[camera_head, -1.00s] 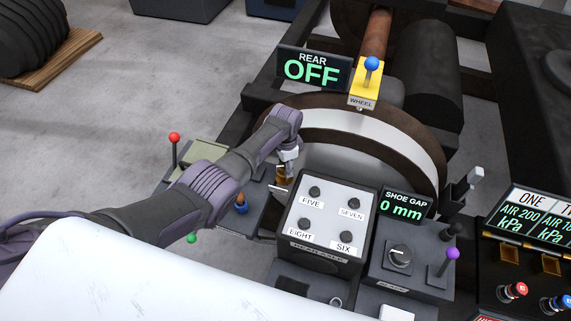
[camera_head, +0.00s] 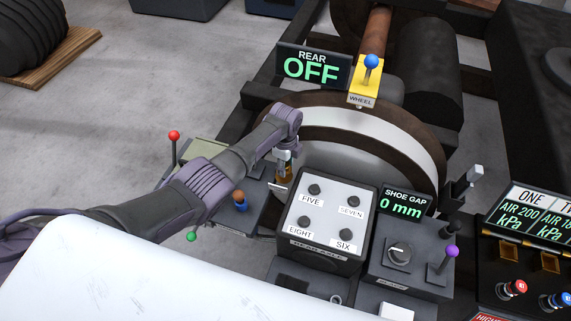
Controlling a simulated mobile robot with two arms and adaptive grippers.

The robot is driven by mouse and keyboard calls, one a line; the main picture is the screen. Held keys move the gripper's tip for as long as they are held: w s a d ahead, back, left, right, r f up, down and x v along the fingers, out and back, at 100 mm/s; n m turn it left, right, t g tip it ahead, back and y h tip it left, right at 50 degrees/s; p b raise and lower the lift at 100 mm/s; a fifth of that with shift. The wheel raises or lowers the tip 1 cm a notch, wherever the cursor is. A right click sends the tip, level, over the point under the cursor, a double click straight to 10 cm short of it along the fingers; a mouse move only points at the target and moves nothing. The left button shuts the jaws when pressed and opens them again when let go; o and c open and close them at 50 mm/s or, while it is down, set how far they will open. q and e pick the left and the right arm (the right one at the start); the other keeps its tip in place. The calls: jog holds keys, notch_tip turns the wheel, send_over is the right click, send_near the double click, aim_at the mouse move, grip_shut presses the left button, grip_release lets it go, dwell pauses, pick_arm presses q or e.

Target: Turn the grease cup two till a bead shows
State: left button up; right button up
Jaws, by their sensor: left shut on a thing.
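My left gripper (camera_head: 283,160) reaches in from the left and points down behind the panel with knobs. It is shut on a small brass-coloured piece (camera_head: 284,173), which looks like a grease cup. The fingers hide much of it, and I can read no number on it. No bead of grease can be made out there. A second small cup with an orange-brown top and blue base (camera_head: 240,201) stands on the dark box to the left, below my forearm. My right gripper is not in view.
The knob panel (camera_head: 325,213) marked FIVE to EIGHT stands just right of my gripper. Levers with red (camera_head: 174,136), green (camera_head: 191,237) and purple (camera_head: 453,251) balls stand around. The REAR display (camera_head: 313,67) reads OFF; the shoe gap display (camera_head: 404,204) reads 0 mm. The wheel (camera_head: 400,135) is behind.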

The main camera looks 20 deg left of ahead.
pick_arm(q)
jog(key=shift+m, duration=0.8)
jog(key=o, duration=1.1)
jog(key=shift+o, duration=0.2)
jog(key=shift+r, duration=0.1)
notch_tip(320, 180, up, 12)
